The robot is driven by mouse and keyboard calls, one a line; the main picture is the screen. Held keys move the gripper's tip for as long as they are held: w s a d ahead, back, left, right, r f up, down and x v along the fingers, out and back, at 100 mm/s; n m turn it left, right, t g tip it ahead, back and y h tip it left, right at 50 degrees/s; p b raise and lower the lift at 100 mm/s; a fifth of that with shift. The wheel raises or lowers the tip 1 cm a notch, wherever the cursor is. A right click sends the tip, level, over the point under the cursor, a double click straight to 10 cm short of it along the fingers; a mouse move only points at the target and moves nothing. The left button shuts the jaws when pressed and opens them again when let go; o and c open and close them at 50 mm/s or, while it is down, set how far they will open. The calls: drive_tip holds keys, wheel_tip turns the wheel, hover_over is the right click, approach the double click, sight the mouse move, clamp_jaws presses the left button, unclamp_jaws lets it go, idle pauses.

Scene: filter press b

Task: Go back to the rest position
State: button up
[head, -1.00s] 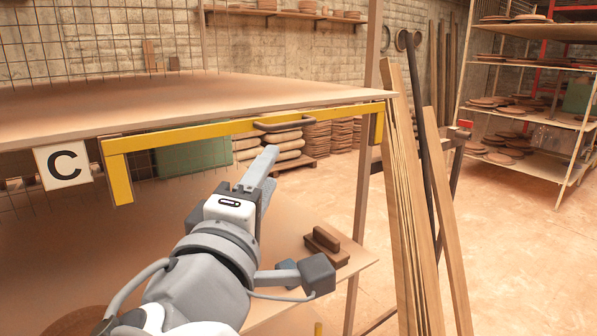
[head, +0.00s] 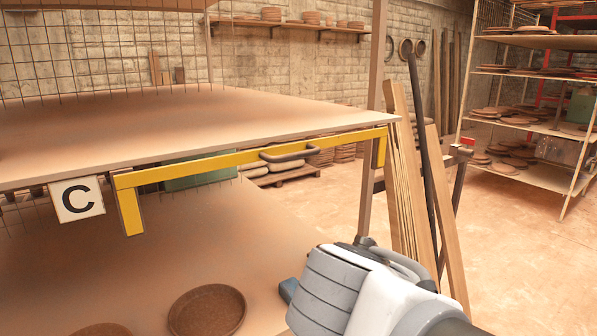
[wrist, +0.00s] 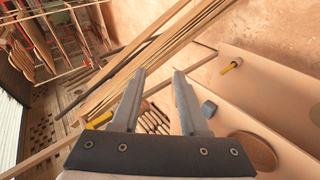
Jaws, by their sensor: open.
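My gripper (wrist: 160,100) is open and empty in the wrist view, its two fingers apart with wooden planks and the floor beyond them. In the head view only my arm shows at the lower right, and the gripper itself is hidden or out of frame.
A shelf rack has an upper board (head: 190,125) and a lower board (head: 190,250). A C sign (head: 77,199) hangs at its left. A round brown dish (head: 207,311) lies on the lower board. Long planks (head: 405,190) lean at the right. Open floor (head: 510,240) lies beyond.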

drive_tip(key=s+m+y+p, duration=0.1)
drive_tip(key=m+y, duration=0.1)
drive_tip(key=s+f+m+g+y+p, duration=0.1)
drive_tip(key=s+m+y, duration=0.1)
drive_tip(key=s+m+g+y+p, duration=0.1)
drive_tip(key=s+m+y, duration=0.1)
drive_tip(key=y, duration=0.1)
drive_tip(key=shift+a+f, duration=0.2)
drive_tip(key=shift+a, duration=0.2)
